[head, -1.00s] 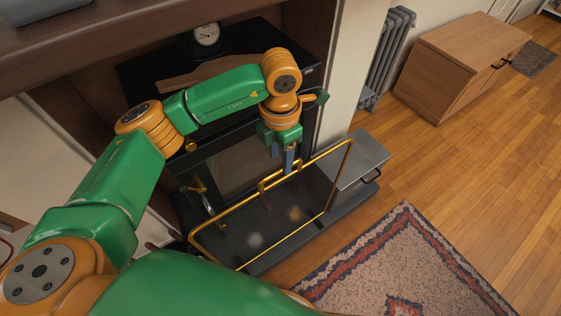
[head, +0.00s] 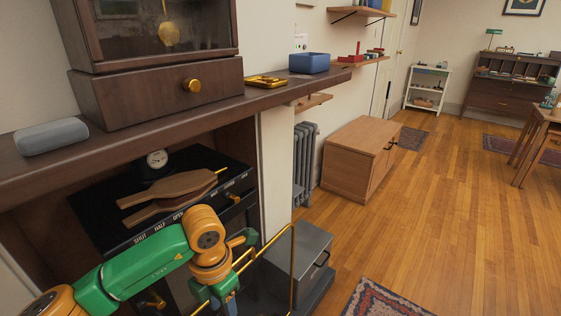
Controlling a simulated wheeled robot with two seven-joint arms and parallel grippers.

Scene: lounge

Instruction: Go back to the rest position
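My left arm, green and orange, comes in from the lower left in the head view. Its gripper (head: 228,302) points down at the bottom edge, beside the brass rail (head: 292,262) in front of the stove. Its fingertips are cut off by the frame, so I cannot tell whether it is open or shut or holds anything. My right gripper is not in view.
The black stove (head: 88,218) with bellows (head: 165,190) and a dial stands under the wooden mantel (head: 130,130). A grey metal box (head: 297,262) is right of the rail. A wooden cabinet (head: 350,165) stands farther back.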

